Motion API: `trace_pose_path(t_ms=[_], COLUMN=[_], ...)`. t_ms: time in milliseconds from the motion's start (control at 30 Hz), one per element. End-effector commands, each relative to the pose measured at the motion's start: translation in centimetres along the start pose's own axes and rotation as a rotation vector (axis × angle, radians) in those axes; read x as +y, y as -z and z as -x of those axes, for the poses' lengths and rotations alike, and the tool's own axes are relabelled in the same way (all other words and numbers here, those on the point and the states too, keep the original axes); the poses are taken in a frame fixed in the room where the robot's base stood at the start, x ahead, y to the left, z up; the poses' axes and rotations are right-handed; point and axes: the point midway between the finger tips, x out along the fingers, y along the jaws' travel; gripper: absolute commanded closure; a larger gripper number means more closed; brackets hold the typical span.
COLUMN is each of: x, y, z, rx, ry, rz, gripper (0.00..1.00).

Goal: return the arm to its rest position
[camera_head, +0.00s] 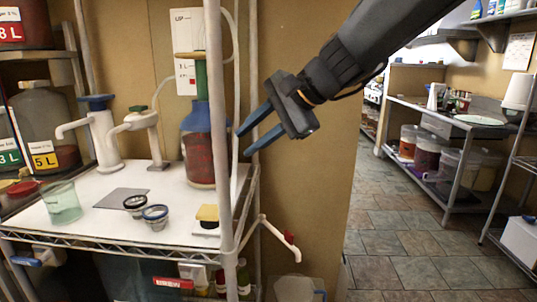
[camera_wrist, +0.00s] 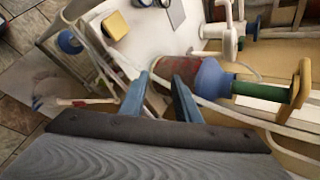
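My gripper (camera_head: 243,143) hangs in the air at the right end of the wire shelf, on a dark arm reaching in from the upper right. Its two blue fingers are apart with nothing between them, and they also show in the wrist view (camera_wrist: 161,79). A bottle with a blue collar and red contents (camera_head: 199,155) stands on the shelf just left of the fingertips, behind the shelf's front post. In the wrist view this bottle (camera_wrist: 178,68) appears beyond the fingers; I cannot tell the exact gap.
The white shelf top (camera_head: 90,228) holds two pump dispensers (camera_head: 106,135), a glass beaker (camera_head: 62,203), two small jars (camera_head: 155,217) and a yellow sponge (camera_head: 208,215). Tiled floor (camera_head: 405,245) lies open at right.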

Motion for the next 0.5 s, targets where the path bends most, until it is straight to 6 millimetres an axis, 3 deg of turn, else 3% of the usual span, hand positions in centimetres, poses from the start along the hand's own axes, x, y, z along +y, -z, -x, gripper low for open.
trace_pose_path(t_ms=[100,167,300,400,500], x=[7.8,11.8,21.3,27.3,32.1], y=[2.1,3.0,4.4,4.8,4.8], z=[-0.3,-0.1,1.4,3.0,4.8], rx=[0.051,0.068,0.068,0.038,-0.009], ry=[-0.177,-0.270,-0.494,-0.639,-0.753], rz=[0.103,0.168,0.337,0.467,0.585], gripper=[0.71,0.71,0.71,0.71,0.71])
